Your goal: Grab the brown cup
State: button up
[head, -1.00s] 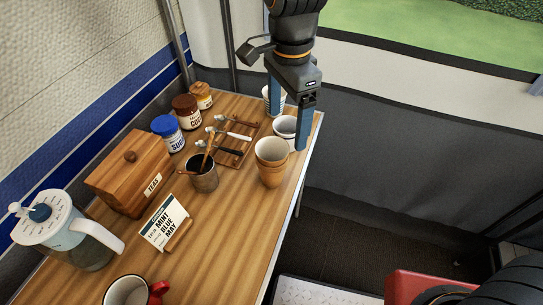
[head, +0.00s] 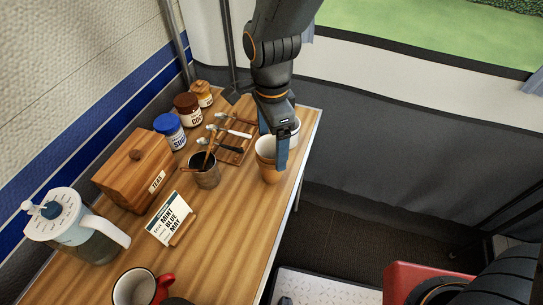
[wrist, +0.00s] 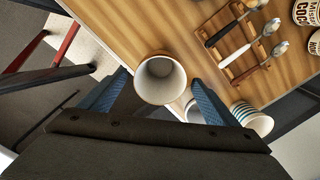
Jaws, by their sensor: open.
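The brown cup (head: 270,174) stands upright near the right edge of the wooden table; in the head view it looks like a stack of two tan cups. In the wrist view its round mouth (wrist: 160,78) faces me, with a pale inside. My gripper (head: 272,142) is over the cup, pointing down, with blue fingers. In the wrist view the open fingers stand on either side of the cup. I cannot tell whether they touch it. The arm hides part of the cup's top in the head view.
A white cup (head: 292,132) stands close behind the brown cup. A striped cup (wrist: 252,118) is beyond it in the wrist view. A utensil mug (head: 207,174), a cutlery tray (wrist: 238,50) and a tea box (head: 138,170) are to the left. The table's front right is clear.

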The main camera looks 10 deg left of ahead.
jog(key=c, duration=1.3)
